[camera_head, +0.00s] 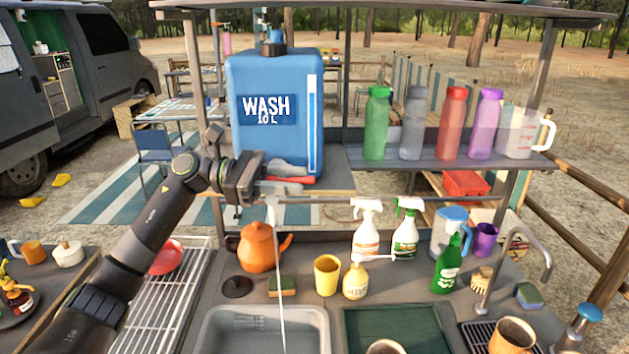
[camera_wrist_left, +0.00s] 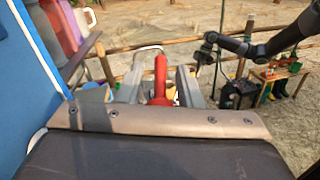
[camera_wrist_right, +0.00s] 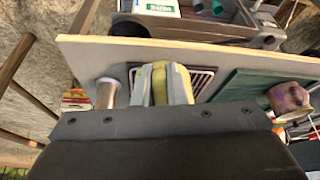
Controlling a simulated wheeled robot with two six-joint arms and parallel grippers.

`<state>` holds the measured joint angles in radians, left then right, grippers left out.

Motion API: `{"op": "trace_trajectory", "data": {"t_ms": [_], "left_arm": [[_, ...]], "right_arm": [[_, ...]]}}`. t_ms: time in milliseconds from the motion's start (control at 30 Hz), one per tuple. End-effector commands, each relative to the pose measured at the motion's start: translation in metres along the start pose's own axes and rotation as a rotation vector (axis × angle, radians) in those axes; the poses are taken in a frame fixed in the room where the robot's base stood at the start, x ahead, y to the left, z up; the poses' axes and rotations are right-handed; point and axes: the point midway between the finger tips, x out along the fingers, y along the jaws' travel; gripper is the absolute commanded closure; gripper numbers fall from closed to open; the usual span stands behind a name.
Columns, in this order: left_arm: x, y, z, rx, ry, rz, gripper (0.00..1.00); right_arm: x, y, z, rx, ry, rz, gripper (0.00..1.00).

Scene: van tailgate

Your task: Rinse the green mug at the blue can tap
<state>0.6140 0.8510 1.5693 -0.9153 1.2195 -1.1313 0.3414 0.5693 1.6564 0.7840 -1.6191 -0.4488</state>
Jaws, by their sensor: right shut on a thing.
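The blue wash can (camera_head: 262,110) stands on a shelf above the sink. A thin stream of water (camera_head: 279,270) falls from its tap into the steel sink (camera_head: 318,318). My left gripper (camera_head: 285,180) is at the tap; in the left wrist view its fingers (camera_wrist_left: 160,90) stand apart on both sides of the red tap lever (camera_wrist_left: 160,76). My right gripper (camera_wrist_right: 162,88) shows only in its wrist view, shut on a yellow-green piece, which I take as part of the green mug (camera_wrist_right: 160,80). Most of the mug is hidden.
Spray bottles (camera_head: 366,227), a yellow cup (camera_head: 327,275), an orange teapot (camera_head: 257,247) and a sponge (camera_head: 282,286) stand behind the sink. A curved faucet (camera_head: 520,238) rises at right.

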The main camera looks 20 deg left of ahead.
Motion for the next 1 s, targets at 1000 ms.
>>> {"op": "trace_trajectory", "data": {"t_ms": [1000], "left_arm": [[-0.069,0.0,0.0,0.0,0.0,0.001,0.91]], "right_arm": [[0.035,0.0,0.014,0.0,0.001,0.0,1.0]]}}
